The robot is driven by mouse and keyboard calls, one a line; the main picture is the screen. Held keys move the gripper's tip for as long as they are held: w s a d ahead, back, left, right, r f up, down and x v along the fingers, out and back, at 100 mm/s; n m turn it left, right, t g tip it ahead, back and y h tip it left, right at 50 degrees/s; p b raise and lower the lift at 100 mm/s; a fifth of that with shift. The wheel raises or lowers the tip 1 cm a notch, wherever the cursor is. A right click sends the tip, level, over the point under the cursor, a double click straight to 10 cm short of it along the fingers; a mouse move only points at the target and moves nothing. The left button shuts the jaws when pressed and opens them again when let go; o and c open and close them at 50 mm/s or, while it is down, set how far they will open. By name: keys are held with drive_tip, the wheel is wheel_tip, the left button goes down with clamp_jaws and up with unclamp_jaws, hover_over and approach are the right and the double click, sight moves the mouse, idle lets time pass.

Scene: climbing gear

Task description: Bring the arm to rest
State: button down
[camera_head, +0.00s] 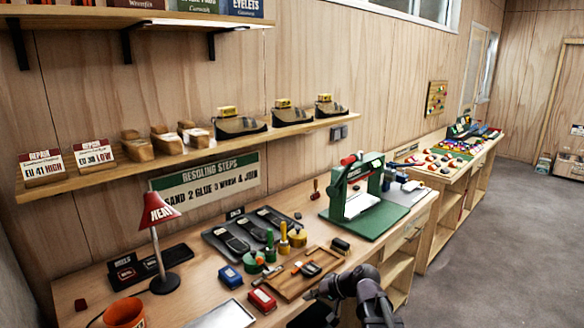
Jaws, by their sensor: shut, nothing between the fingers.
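My arm (366,287) comes in from the bottom, in front of the workbench (185,262), and is bent at its dark joints. My gripper (309,294) is at the arm's left end, low near the bench's front edge. It is shut and holds nothing that I can see. Its fingers are small and dark here, and their exact height above the bench is hard to tell. The wooden tray (280,287) with a few small items lies just behind and left of it.
A red tin (262,300), a blue box (230,277) and several small bottles stand left of my gripper. A green press (352,192) stands behind it. Open grey floor (490,240) lies to the right.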

drive_tip(key=s+d+f+g+h+p, duration=0.2)
drive_tip(key=s+d+g+h+p, duration=0.1)
drive_tip(key=s+d+h, duration=0.6)
drive_tip(key=s+d+p, duration=0.1)
drive_tip(key=s+d, duration=0.2)
drive_tip(key=s, duration=0.1)
drive_tip(key=shift+f+g+h, duration=0.3)
drive_tip(key=shift+g, duration=0.1)
